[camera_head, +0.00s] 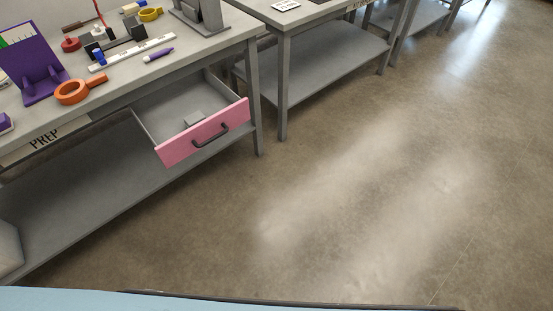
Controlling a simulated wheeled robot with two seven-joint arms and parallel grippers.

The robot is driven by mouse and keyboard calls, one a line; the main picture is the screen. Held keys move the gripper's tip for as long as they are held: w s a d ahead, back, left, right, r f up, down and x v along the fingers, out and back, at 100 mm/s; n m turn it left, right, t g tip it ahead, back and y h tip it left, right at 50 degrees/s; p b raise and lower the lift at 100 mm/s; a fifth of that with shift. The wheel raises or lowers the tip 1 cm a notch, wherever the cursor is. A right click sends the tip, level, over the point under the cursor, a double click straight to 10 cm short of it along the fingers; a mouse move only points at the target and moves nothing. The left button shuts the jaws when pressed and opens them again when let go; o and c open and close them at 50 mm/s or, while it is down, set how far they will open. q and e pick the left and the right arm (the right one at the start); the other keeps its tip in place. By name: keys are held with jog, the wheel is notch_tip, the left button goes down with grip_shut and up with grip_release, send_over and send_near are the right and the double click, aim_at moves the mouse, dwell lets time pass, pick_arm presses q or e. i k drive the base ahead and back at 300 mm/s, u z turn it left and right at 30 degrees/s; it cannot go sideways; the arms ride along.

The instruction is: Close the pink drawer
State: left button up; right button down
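The pink drawer (181,145) hangs under the top of the grey workbench at the left in the head view. It is pulled well out, with its grey inside showing. A small grey block (195,118) lies in it. The dark curved handle (211,134) is on the pink front, which faces the lower right. Neither of my grippers is in view, so I cannot see their state.
The workbench (214,57) holds a purple stand (35,68), an orange ring tool (72,92), a white ruler-like strip (131,52) and a purple marker (158,55). A second grey table (280,22) stands behind. The floor (370,190) at the right is clear.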

aim_at(160, 113)
jog(key=u, duration=0.7)
jog(key=i, duration=0.25)
jog(key=u, duration=0.15)
